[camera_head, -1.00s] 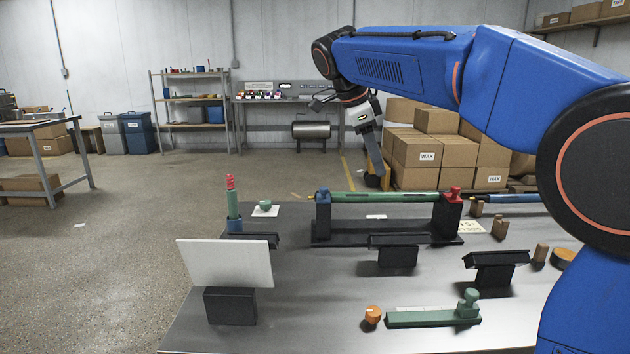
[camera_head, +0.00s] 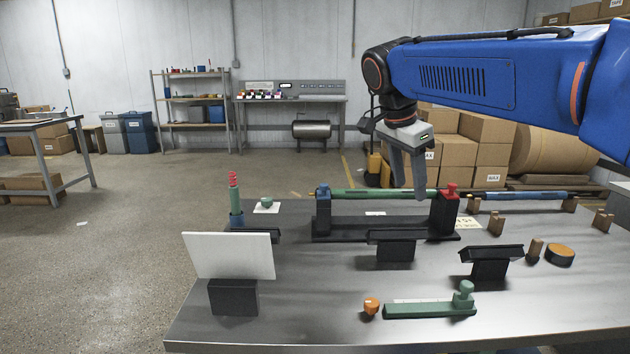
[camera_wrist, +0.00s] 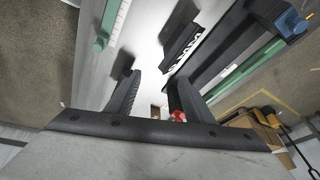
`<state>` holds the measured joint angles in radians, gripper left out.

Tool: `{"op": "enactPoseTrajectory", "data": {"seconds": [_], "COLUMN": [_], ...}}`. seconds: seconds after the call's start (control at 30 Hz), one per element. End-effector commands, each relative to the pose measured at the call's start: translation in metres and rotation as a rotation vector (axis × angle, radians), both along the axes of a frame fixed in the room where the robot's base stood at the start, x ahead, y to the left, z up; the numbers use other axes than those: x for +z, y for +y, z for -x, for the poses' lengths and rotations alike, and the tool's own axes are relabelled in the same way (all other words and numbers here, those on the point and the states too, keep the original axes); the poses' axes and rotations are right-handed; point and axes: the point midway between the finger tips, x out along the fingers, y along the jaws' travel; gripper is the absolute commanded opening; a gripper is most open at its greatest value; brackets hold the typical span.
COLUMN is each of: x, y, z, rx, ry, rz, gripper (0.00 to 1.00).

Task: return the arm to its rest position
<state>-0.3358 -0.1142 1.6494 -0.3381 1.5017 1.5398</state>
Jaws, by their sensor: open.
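My blue arm (camera_head: 480,75) reaches in from the right in the head view. My gripper (camera_head: 407,192) hangs from its end with the fingers pointing down, above and behind the right end of the black stand that carries a green rod (camera_head: 385,194). The fingers stand apart with nothing between them. In the wrist view my gripper (camera_wrist: 155,100) is open and empty, with the table beyond. The stand's red end block (camera_wrist: 178,115) shows there beside the right finger.
The metal table (camera_head: 330,290) holds a white panel (camera_head: 229,256) on a black block, black rests (camera_head: 492,254), a green tool (camera_head: 430,308), an orange knob (camera_head: 371,306) and a blue rod (camera_head: 525,196). Cardboard boxes (camera_head: 458,152) stand behind. Floor at left is mostly open.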

Motion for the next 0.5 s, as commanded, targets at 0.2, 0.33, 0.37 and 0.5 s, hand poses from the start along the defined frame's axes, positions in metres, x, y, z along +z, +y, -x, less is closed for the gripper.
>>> {"op": "enactPoseTrajectory", "data": {"seconds": [0.2,0.33,0.37,0.5], "x": [-0.034,-0.059,-0.065,-0.097], "y": [-0.035,-0.050,-0.054,-0.066], "z": [0.061,0.096,0.104,0.143], "rx": [0.256,0.414,0.449,0.615], "ry": [0.039,0.051,0.051,0.051], "rz": [-0.015,-0.018,-0.017,-0.009], "gripper": [0.48,0.48,0.48,0.48]}}
